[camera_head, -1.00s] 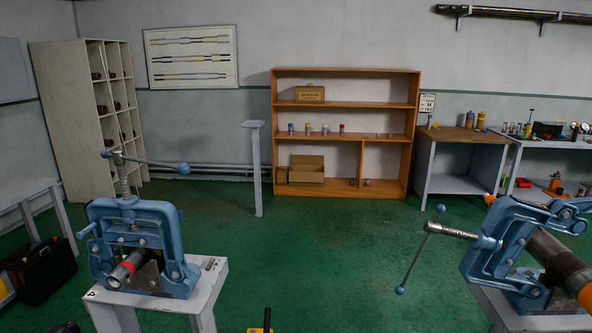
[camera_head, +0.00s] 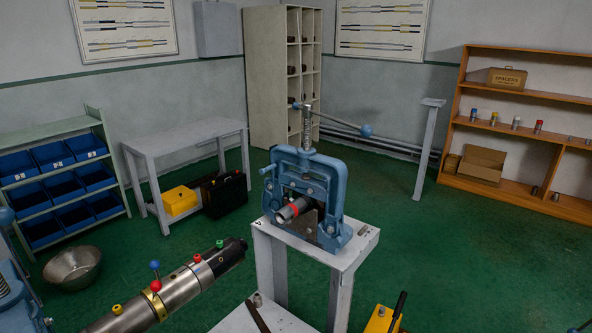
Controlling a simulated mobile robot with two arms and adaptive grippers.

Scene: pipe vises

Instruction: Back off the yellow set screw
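A silver pipe-like assembly (camera_head: 178,289) slants up to the right at the lower left, with a dark end. A yellow set screw (camera_head: 117,310) sticks up from its near part, close to a brass-coloured collar (camera_head: 154,304). A blue ball-headed screw (camera_head: 155,266) with a red knob (camera_head: 156,285) below it, a red screw (camera_head: 197,258) and a green screw (camera_head: 220,244) sit further along. The near end of the assembly is cut off by the frame. Neither of my grippers is in view.
A blue pipe vise (camera_head: 308,190) holds a short red-banded pipe (camera_head: 293,209) on a white stand (camera_head: 345,259). Blue vise parts (camera_head: 12,300) show at the left edge. A metal bowl (camera_head: 73,266) lies on the floor. A yellow object (camera_head: 380,320) stands at the bottom. Green floor is clear at right.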

